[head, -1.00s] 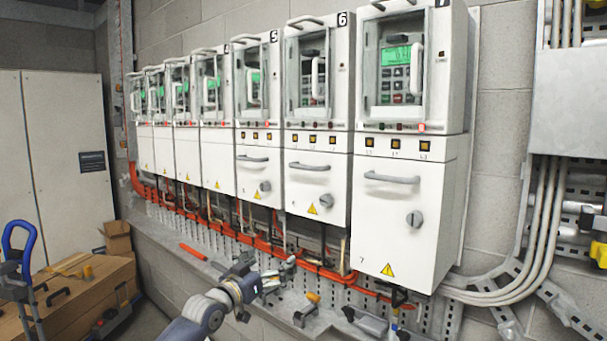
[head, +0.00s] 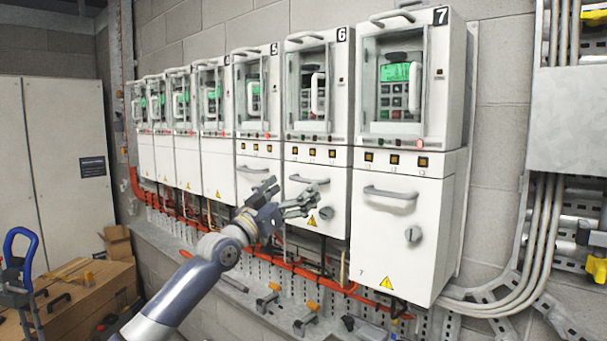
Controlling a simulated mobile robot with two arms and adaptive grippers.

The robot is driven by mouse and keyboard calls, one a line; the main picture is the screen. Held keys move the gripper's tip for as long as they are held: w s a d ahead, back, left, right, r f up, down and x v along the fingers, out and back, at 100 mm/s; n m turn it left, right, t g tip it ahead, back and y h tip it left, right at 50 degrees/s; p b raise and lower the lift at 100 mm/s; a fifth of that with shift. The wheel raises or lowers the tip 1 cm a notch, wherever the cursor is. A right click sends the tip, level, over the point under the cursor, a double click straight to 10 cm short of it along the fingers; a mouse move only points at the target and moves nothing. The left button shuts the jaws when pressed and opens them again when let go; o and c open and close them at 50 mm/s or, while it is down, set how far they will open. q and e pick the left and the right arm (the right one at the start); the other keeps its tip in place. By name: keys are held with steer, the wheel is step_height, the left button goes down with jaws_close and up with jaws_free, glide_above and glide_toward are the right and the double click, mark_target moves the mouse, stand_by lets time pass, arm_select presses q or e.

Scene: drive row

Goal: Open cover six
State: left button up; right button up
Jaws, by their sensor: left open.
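My right gripper is not in view.
Unit seven (head: 400,235) stands close on the right and unit five (head: 258,95) on the left, both with covers closed. A ledge with tools (head: 305,318) runs below. Grey conduits (head: 530,250) are at the right, wooden boxes (head: 85,290) at the lower left.

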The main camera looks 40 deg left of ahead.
mark_target(303, 181)
arm_select(q)
steer(key=shift+w+r, duration=0.45)
steer(key=shift+w, duration=0.15)
steer(key=shift+f+p+x, duration=0.2)
steer(key=shift+p+x, duration=0.1)
steer(key=shift+x, duration=0.85)
steer(key=c, duration=1.2)
step_height(303, 181, down, 15)
steer(key=b, duration=1.3)
steer(key=shift+b, duration=0.3)
steer(key=shift+f+b, duration=0.35)
steer(key=shift+f, duration=0.25)
steer(key=o, duration=1.2)
steer(key=shift+w, duration=0.1)
